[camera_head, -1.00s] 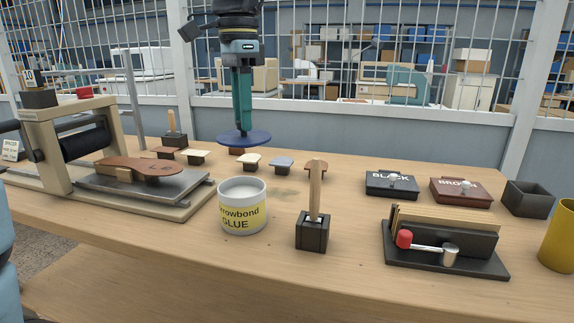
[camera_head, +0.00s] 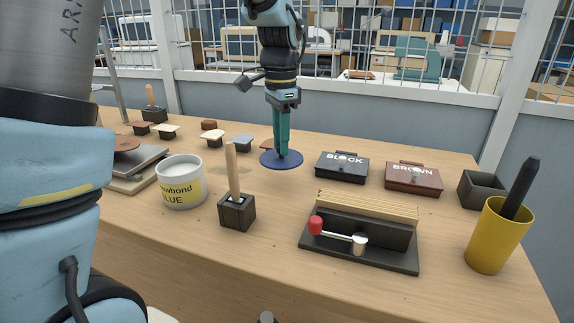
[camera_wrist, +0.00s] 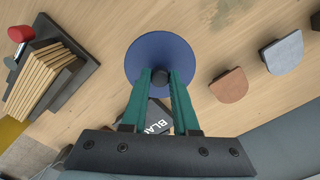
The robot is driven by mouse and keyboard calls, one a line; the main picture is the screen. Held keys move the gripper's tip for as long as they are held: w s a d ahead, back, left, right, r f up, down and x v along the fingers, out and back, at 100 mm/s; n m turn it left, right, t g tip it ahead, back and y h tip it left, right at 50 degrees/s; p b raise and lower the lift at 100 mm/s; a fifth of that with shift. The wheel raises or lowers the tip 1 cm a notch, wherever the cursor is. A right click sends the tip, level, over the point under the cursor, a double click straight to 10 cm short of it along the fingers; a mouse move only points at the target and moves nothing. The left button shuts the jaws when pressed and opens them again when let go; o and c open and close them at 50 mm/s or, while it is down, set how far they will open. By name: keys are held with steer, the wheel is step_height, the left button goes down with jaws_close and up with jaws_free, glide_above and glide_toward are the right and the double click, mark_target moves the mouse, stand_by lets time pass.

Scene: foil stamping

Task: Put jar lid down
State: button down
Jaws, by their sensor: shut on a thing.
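The jar lid (camera_head: 270,159) is a flat blue disc with a dark knob in its middle. My gripper (camera_head: 282,150) points straight down with its teal fingers shut on that knob. In the wrist view the lid (camera_wrist: 150,45) shows face-on and the fingers (camera_wrist: 160,78) pinch the knob from both sides. The lid is level and at or very near the table top; I cannot tell whether it touches. The open glue jar (camera_head: 181,187), white with a yellow label, stands to the left with pale glue showing.
A wooden-handled tool in a dark block (camera_head: 237,208) stands between jar and rack. The BLACK box (camera_head: 342,170) is just right of the lid, the BROWN box (camera_head: 412,180) farther right. Small leather-topped stamps (camera_head: 213,141) lie left of the lid. A slotted rack (camera_head: 362,240) is in front.

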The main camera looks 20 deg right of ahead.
mark_target(281, 159)
steer(key=shift+f+p, duration=0.3)
steer(key=shift+f, duration=2.45)
steer(key=shift+f, duration=0.15)
steer(key=c, duration=0.7)
jaws_free()
step_height(281, 159, up, 12)
steer(key=shift+r+b, duration=0.2)
steer(key=shift+b, duration=0.35)
